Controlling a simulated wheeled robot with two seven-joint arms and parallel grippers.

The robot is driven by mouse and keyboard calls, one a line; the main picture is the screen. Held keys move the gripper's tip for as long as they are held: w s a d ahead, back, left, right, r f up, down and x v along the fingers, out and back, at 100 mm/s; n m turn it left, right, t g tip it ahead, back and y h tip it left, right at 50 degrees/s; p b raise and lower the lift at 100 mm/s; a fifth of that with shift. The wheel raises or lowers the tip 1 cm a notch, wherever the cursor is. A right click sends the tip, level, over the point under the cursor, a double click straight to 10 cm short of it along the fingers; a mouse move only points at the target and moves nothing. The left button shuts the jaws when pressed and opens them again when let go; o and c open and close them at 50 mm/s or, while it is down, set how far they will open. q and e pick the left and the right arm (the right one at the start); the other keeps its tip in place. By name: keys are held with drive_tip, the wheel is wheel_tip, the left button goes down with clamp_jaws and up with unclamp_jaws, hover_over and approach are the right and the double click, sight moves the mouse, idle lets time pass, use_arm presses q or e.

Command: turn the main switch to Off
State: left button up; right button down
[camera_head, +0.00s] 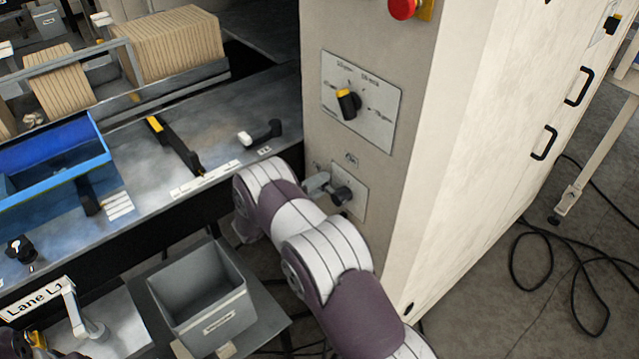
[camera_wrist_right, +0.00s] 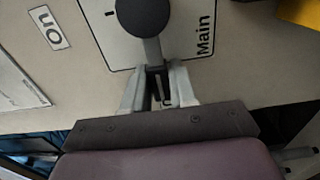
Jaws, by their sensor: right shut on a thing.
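The main switch (camera_head: 342,195) is a dark round knob with a lever on a pale plate, low on the cabinet's front. In the right wrist view the switch (camera_wrist_right: 143,16) shows its round hub and a grey lever pointing down the picture, with the word "Main" on the plate beside it. My right gripper (camera_head: 318,183) is at the switch in the head view. In the right wrist view the gripper (camera_wrist_right: 159,86) is shut on the lever's end, one finger on each side. An "On" label (camera_wrist_right: 49,27) is left of the plate. No "Off" label is readable.
Above the switch is a larger plate with a black-and-yellow selector (camera_head: 348,104), and a red button (camera_head: 403,8) is higher up. A grey bin (camera_head: 205,305) stands left of my right arm. A blue tray (camera_head: 50,160) sits on the bench. Cables (camera_head: 565,270) lie on the floor at right.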

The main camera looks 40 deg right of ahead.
drive_tip(key=shift+f, duration=0.1)
drive_tip(key=c, duration=1)
unclamp_jaws()
drive_tip(key=shift+a, duration=0.1)
drive_tip(key=a+b, duration=0.3)
drive_tip(key=a, duration=0.9)
drive_tip(key=shift+s+a, duration=0.25)
drive_tip(key=shift+s, duration=0.2)
